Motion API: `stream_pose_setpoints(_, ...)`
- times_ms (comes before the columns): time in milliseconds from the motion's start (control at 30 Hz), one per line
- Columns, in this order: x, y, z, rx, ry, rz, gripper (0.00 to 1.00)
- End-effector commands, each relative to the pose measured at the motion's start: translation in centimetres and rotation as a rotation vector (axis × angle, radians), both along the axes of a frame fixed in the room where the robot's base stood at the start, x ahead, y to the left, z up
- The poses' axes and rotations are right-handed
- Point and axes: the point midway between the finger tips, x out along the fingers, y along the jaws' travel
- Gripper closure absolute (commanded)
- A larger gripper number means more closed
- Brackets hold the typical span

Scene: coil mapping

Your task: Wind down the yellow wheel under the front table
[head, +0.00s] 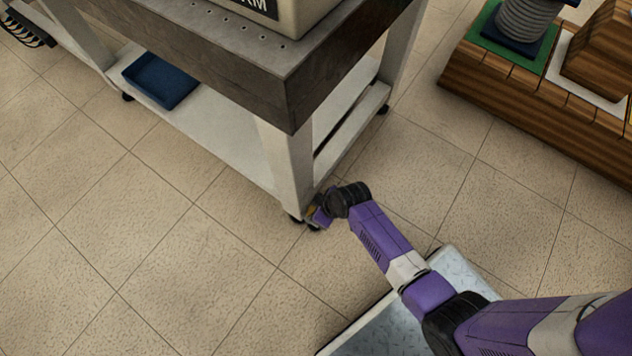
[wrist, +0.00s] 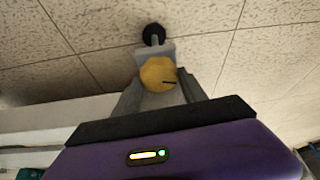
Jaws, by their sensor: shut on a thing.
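The yellow wheel (wrist: 158,73) is a round knob with a dark line on its face, in the middle of the wrist view. It sits by a black caster (wrist: 153,34) under the table's foot. My gripper (wrist: 156,92) has its two grey fingers on either side of the wheel, shut on it. The front table (head: 290,85) has a dark edge and pale legs.
A blue tray (head: 160,80) lies on the table's lower shelf (head: 205,128). A grey box (head: 290,15) stands on top. A wooden bench (head: 510,80) with a grey coil (head: 527,18) is at the upper right. Tiled floor is clear at the left.

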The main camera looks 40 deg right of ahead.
Motion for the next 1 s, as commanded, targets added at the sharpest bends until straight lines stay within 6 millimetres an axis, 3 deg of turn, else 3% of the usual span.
stream_pose_setpoints(400, -0.12, 0.10, 0.10, -0.002, 0.001, -0.275, 0.91)
stream_pose_setpoints(800, -0.14, 0.09, -0.04, 0.000, 0.001, -0.301, 0.91)
stream_pose_setpoints(833, -0.14, 0.09, -0.04, 0.000, 0.001, -0.300, 0.46)
stream_pose_setpoints(867, -0.14, 0.08, -0.04, 0.000, 0.001, -0.300, 0.41)
stream_pose_setpoints(1000, -0.11, 0.08, -0.02, 0.001, 0.000, -0.300, 0.41)
